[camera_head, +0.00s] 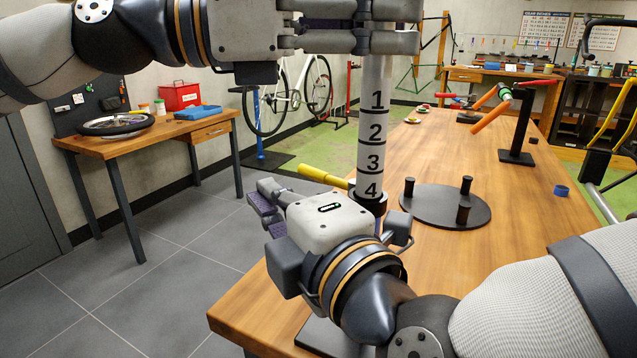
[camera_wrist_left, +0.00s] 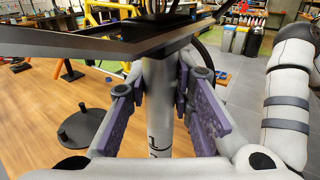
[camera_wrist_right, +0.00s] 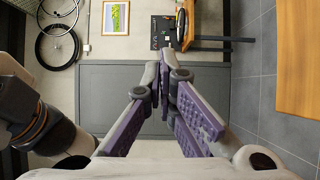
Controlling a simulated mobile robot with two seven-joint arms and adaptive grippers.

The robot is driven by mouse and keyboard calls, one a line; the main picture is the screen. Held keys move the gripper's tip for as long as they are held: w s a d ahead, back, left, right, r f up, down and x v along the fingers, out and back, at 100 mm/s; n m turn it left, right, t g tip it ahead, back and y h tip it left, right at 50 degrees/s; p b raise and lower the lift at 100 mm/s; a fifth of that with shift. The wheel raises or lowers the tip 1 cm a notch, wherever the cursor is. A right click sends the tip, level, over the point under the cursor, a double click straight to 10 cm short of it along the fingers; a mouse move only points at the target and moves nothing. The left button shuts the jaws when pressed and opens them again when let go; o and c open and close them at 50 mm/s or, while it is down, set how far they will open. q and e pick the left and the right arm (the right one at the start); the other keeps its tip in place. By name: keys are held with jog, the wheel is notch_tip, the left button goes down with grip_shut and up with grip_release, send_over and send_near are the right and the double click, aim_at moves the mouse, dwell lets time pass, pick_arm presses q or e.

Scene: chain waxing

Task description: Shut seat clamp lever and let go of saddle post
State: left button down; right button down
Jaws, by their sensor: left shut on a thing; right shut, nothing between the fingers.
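The pale grey saddle post (camera_head: 372,130), marked 1 to 4 down its side, stands upright in the head view. The dark seat clamp collar (camera_head: 370,200) is around its foot, below the 4. The yellow clamp lever (camera_head: 322,176) points left from the collar; I cannot tell whether it is fully shut. My left gripper (camera_head: 385,40) is shut on the upper post, which also shows between its fingers in the left wrist view (camera_wrist_left: 158,85). My right gripper (camera_head: 262,200) is shut and empty, left of the collar and apart from the lever. Its fingertips meet in the right wrist view (camera_wrist_right: 165,75).
A dark round stand (camera_head: 430,208) with upright pegs sits right of the post on the wooden bench (camera_head: 460,150). A black stand (camera_head: 516,130) with orange and red arms is farther back. A side table (camera_head: 150,145) holds a wheel (camera_head: 114,125). Open floor lies left.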

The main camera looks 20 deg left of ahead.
aim_at(325, 178)
jog(key=w, duration=0.2)
jog(key=w+d, duration=0.1)
jog(key=shift+w+d, duration=0.15)
jog(key=shift+w, duration=0.2)
jog(key=shift+w+m+t+h, duration=0.15)
jog(key=shift+m+t+h, duration=0.25)
jog(key=shift+t, duration=0.1)
